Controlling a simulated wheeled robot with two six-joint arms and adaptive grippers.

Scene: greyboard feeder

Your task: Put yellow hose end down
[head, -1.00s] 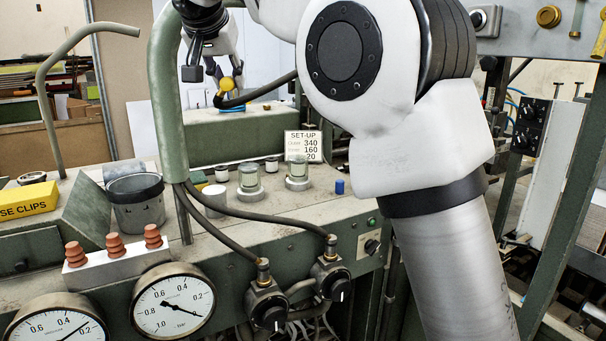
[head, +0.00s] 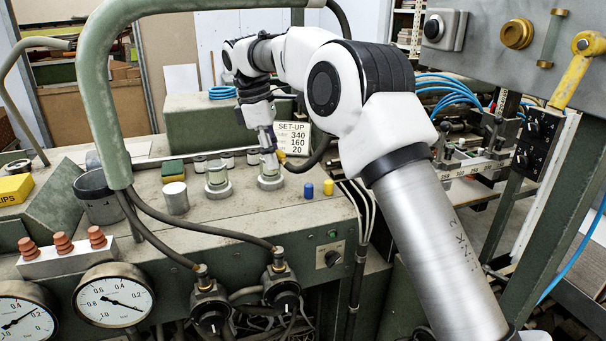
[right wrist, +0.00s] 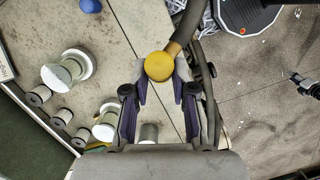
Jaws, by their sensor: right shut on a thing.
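My right gripper (head: 268,142) points down over the back of the bench and is shut on the yellow hose end (head: 281,156). In the right wrist view the round yellow face (right wrist: 158,66) sits between the fingertips (right wrist: 160,80), with the dark hose (right wrist: 190,20) running up from it. In the head view the hose end is just above and behind the right glass-topped fitting (head: 270,178); I cannot tell whether it touches anything. A small dark gripper-like shape at the right edge of the right wrist view may be my left gripper (right wrist: 298,80); its jaw state is unclear.
A second glass-topped fitting (head: 217,180) stands to the left. A blue cap (head: 309,190) and a yellow cap (head: 328,187) stand to the right. The SET-UP card (head: 293,138) is close behind the gripper. A green pipe (head: 93,90) arches over the left side.

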